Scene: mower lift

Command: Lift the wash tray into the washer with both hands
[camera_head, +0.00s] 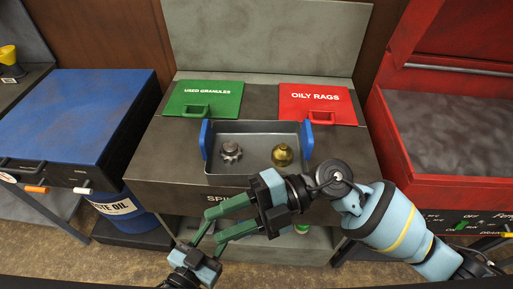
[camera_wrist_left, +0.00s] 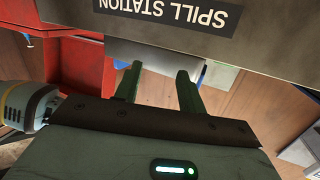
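The wash tray (camera_head: 255,127) is a grey metal tray with blue handles at its left and right ends, set in the top of the spill station. It holds a grey gear (camera_head: 231,152) and a brass rounded part (camera_head: 282,154). The washer seems to be the red cabinet (camera_head: 440,188) at right, its lid raised. My right gripper (camera_head: 213,226) is open and empty in front of the station, below the tray, fingers pointing left. My left gripper (camera_head: 207,236) is lower left, close to the right fingertips; its fingers (camera_wrist_left: 158,82) are apart and empty in the left wrist view.
The spill station (camera_head: 160,165) has a green "used granules" lid (camera_head: 205,98) and a red "oily rags" lid (camera_head: 318,104) behind the tray. A blue bench (camera_head: 75,115) and a blue waste oil drum (camera_head: 125,218) stand at left. The right arm lies before the station's right side.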

